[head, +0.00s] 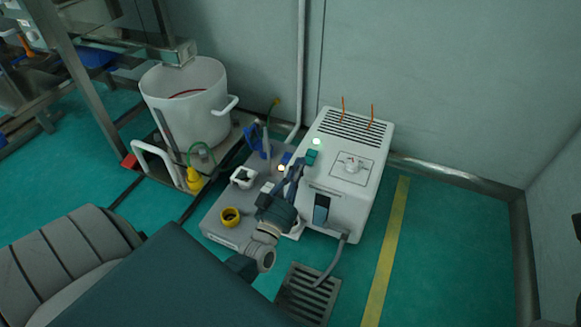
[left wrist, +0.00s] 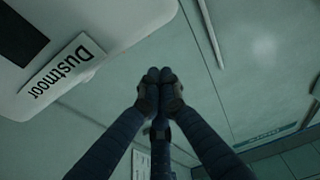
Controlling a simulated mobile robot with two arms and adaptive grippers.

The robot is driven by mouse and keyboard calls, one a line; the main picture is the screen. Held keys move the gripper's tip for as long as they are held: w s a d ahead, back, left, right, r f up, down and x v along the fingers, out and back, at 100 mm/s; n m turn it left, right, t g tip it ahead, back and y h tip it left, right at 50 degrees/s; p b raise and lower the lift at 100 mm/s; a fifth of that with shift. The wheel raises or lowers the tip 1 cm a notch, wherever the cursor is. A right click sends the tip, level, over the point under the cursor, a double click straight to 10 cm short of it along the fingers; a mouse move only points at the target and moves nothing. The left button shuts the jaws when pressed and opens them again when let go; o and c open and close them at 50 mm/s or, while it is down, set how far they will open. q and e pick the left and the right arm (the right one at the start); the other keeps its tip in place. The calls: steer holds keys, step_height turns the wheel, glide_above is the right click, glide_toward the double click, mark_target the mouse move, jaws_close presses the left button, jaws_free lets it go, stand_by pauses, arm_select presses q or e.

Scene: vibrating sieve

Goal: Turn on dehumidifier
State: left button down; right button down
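The dehumidifier, seemingly the white box (head: 337,207) with a grille, stands on the floor right of centre in the head view. My left gripper (head: 298,165) is at the box's upper left edge, close to the teal part. I cannot tell whether they touch. In the left wrist view its fingertips (left wrist: 160,76) are together with nothing between them. A white body with a "Dustmoor" label (left wrist: 65,70) is beside them. My right gripper is not in view.
A white bucket (head: 190,110) stands farther left. A floor grate (head: 307,292) lies in front. The floor right of the yellow line (head: 385,250) is clear.

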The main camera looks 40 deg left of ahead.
arm_select(q)
steer(key=s+d+f, duration=0.1)
steer(key=s+f, duration=0.2)
steer(key=s, duration=0.2)
steer(key=shift+p, duration=0.45)
steer(key=shift+d+f, duration=0.1)
